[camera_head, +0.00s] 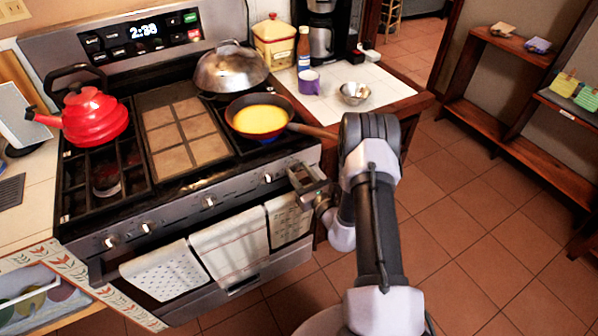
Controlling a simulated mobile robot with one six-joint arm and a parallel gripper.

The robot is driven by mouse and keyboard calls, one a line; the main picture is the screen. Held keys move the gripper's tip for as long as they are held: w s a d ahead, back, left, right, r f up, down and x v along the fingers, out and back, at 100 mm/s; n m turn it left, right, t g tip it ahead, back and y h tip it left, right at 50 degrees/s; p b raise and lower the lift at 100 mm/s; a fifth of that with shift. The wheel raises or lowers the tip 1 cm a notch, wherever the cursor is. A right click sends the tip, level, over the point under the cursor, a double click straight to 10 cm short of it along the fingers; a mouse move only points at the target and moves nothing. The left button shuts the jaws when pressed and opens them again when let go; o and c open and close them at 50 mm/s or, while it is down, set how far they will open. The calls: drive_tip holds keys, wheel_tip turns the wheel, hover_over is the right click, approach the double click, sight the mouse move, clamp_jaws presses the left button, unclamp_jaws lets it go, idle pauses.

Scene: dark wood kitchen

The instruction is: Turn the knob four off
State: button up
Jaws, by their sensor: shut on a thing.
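The stove (230,195) stands at the left with a row of knobs along its front panel. Visible knobs include the far left knob (110,241), the one beside it (147,228), a middle knob (209,202) and one further right (268,178). My gripper (303,176) is at the right end of the panel, shut on a knob that its jaws hide. Which way that knob points cannot be seen. A blue glow shows under the front right pan (262,116), which holds something yellow.
A red kettle (94,118) and a domed lidded pan (231,69) stand on the stove. Towels (229,245) hang below the knobs. The pan's handle (312,130) sticks out above my gripper. The tiled floor (470,220) at right is clear.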

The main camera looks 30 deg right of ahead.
drive_tip(key=m+p, duration=0.1)
drive_tip(key=m, duration=0.2)
drive_tip(key=m+p, duration=0.1)
drive_tip(key=m, duration=0.3)
drive_tip(key=shift+d, duration=0.15)
drive_tip(key=m+p, duration=0.1)
drive_tip(key=m, duration=0.5)
drive_tip(key=shift+f, duration=0.2)
drive_tip(key=m, duration=0.4)
drive_tip(key=shift+p, duration=0.35)
drive_tip(key=m, duration=0.3)
drive_tip(key=shift+f+m, duration=0.15)
drive_tip(key=shift+m, duration=0.15)
drive_tip(key=m, duration=0.5)
drive_tip(key=shift+f+m+p, duration=0.1)
drive_tip(key=shift+m+p, duration=0.25)
drive_tip(key=shift+m, duration=0.35)
